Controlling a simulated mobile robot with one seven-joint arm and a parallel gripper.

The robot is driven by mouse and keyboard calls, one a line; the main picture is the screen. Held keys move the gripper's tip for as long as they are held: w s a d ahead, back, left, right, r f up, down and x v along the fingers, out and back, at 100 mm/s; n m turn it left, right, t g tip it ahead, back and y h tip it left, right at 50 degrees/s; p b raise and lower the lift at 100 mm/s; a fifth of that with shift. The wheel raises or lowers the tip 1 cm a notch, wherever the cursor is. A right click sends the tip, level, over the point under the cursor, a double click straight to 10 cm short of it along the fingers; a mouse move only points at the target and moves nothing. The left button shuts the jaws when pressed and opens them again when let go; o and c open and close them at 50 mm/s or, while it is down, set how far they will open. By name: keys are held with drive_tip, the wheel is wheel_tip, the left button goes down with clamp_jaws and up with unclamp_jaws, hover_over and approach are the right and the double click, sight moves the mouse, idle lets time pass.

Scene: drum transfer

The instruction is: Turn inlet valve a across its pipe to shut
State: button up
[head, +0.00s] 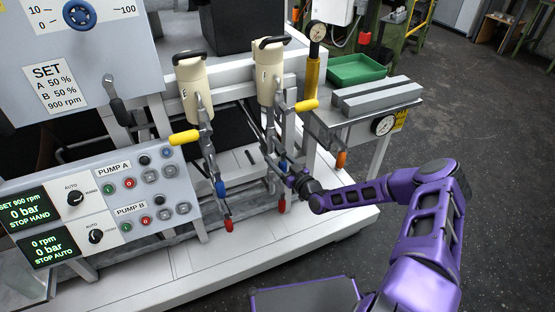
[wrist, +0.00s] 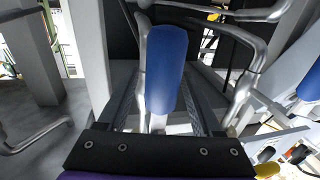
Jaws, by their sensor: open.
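Two blue valve handles show in the head view, one on the left pipe run (head: 221,188) and one on the right pipe run (head: 283,165). No label on either is readable, so I cannot tell by marking which is inlet valve a. My gripper (head: 287,176) is at the right one, partly hidden among the pipes. In the wrist view, a blue handle (wrist: 166,68) stands upright between the two open fingers of my gripper (wrist: 163,100). I cannot tell whether either finger touches it. Another blue handle (wrist: 311,84) is at the right edge.
Red handles hang low on the left (head: 228,225) and right (head: 282,206) pipe runs. Yellow handles (head: 184,138) (head: 306,105) stick out higher up. Metal pipes (wrist: 250,50) surround my gripper closely. A pump panel (head: 120,190) stands left; a side table with a green tray (head: 357,69) stands right.

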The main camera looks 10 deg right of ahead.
drive_tip(key=shift+w, duration=0.1)
clamp_jaws()
idle(0.3)
idle(1.1)
